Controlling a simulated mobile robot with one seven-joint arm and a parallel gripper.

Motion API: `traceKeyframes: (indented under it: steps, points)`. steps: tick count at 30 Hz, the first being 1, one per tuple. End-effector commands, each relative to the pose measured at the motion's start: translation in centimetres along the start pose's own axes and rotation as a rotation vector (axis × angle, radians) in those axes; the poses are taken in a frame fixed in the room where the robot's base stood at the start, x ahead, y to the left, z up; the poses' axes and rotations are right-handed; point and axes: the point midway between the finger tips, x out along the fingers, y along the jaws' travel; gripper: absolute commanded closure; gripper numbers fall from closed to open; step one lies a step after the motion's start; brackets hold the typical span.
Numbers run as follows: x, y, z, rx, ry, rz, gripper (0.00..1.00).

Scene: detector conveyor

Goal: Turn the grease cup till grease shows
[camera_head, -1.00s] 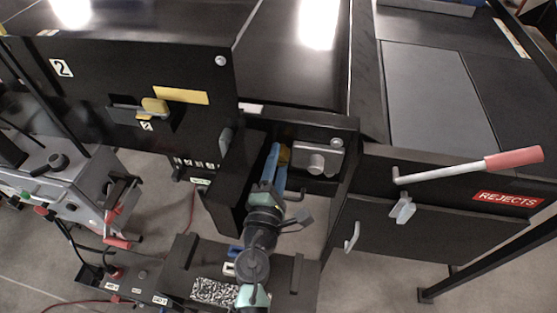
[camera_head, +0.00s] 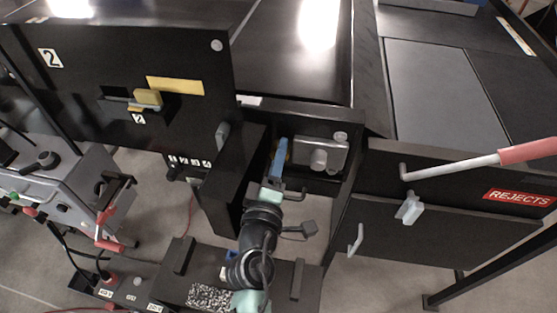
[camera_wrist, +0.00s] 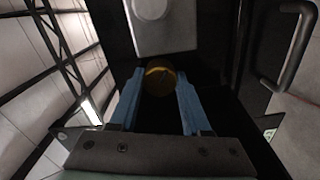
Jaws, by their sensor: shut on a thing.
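The grease cup is a round brass-yellow knob (camera_wrist: 160,78) in the wrist view, just below a pale grey block. My gripper (camera_head: 279,152) reaches into the dark recess under the machine in the head view. Its two blue fingers are shut on the cup, one on each side. In the head view the fingers hide most of the cup. I see no grease that I can make out around it; the cup's far side is hidden.
A grey bracket with a round boss (camera_head: 319,158) sits right of the fingers. A dark side panel (camera_head: 232,185) stands close on the left. A bar handle (camera_wrist: 296,50) is at right in the wrist view. A red-handled lever (camera_head: 470,162) is farther right.

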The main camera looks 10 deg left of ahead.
Motion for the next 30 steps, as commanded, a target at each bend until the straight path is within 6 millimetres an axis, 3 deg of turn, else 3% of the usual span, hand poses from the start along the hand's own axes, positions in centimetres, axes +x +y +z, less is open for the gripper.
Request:
traceKeyframes:
  steps: [10, 24, 25, 27, 30]
  points:
    - [-0.03, -0.15, 0.01, 0.124, -0.001, -0.002, 1.00]
    - [-0.03, -0.07, 0.00, 0.137, -0.001, -0.002, 1.00]
    - [-0.03, -0.07, 0.00, 0.137, -0.001, -0.002, 0.51]
    - [-0.03, -0.07, 0.00, 0.137, -0.001, -0.002, 0.40]
    - [-0.02, -0.06, 0.00, 0.137, -0.001, -0.002, 0.40]
